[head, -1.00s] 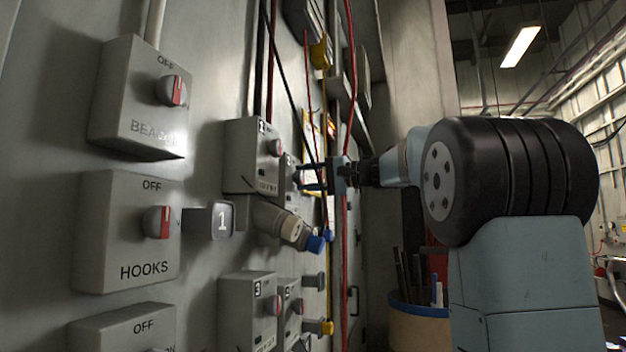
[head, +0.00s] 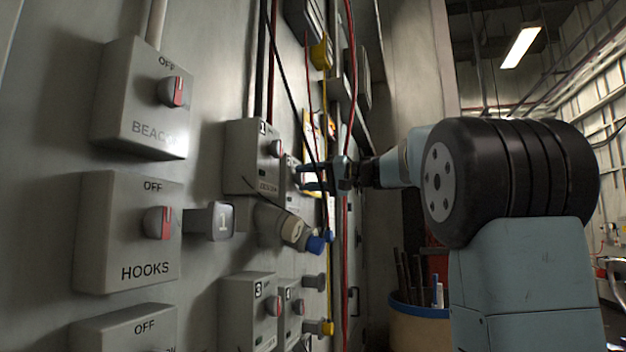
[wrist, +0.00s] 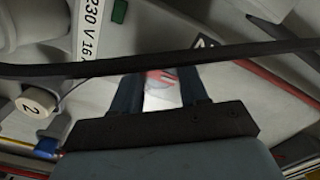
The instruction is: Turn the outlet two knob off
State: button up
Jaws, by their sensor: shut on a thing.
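The outlet two box (head: 290,172) is on the wall panel, just beyond the box marked 1, and mostly hidden behind it and my fingers. In the wrist view its knob (wrist: 162,77) shows a red mark, and a black 2 label (wrist: 206,42) is near it. My gripper (head: 303,177) reaches in from the right with its fingers at the box. In the wrist view my gripper (wrist: 160,88) has one finger on each side of the knob and is shut on it. The knob's exact angle is hard to read.
A black cable (wrist: 230,54) crosses close in front of my fingers. Outlet box 1 (head: 250,155) stands to the left, with a blue-ended plug (head: 315,244) below. Boxes 3 (head: 247,310) and 4 are lower. A red cable (head: 346,230) runs down behind my gripper.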

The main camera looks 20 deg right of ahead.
jog(key=shift+f, duration=0.15)
jog(key=o, duration=1.1)
jog(key=shift+c, duration=0.2)
jog(key=v, duration=1.3)
jog(key=shift+d, duration=0.3)
jog(key=shift+s, duration=0.15)
